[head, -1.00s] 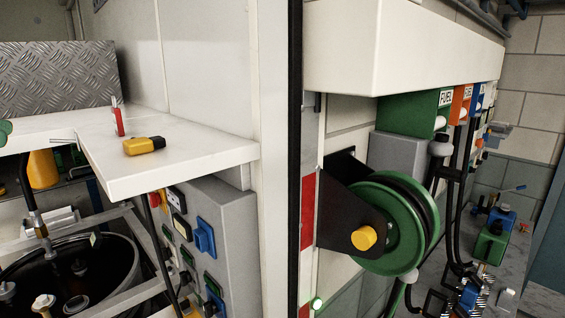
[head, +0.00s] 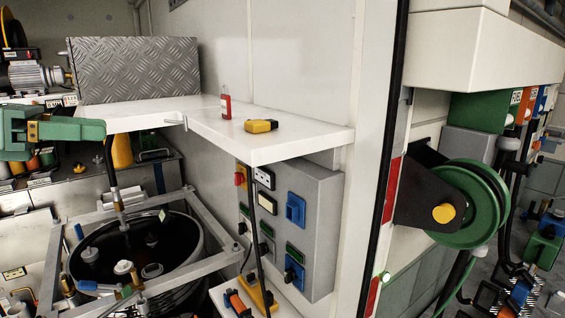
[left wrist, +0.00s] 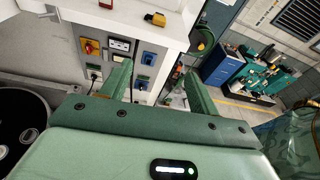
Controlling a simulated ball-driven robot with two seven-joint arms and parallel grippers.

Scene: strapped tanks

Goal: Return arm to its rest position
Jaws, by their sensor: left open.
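My left gripper (left wrist: 159,75) shows in the left wrist view. Its two green fingers stand wide apart with nothing gripped between them. It faces the lower grey switch panel (left wrist: 120,48), which also shows below the white shelf in the head view (head: 322,215). My right gripper is in neither view.
The white shelf (head: 285,148) carries a yellow tool (head: 261,126) and a small red bottle (head: 226,102). A green object (head: 75,129) covers its left end. A dark round tank (head: 180,250) sits in a metal frame. A green hose reel (head: 470,205) stands right.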

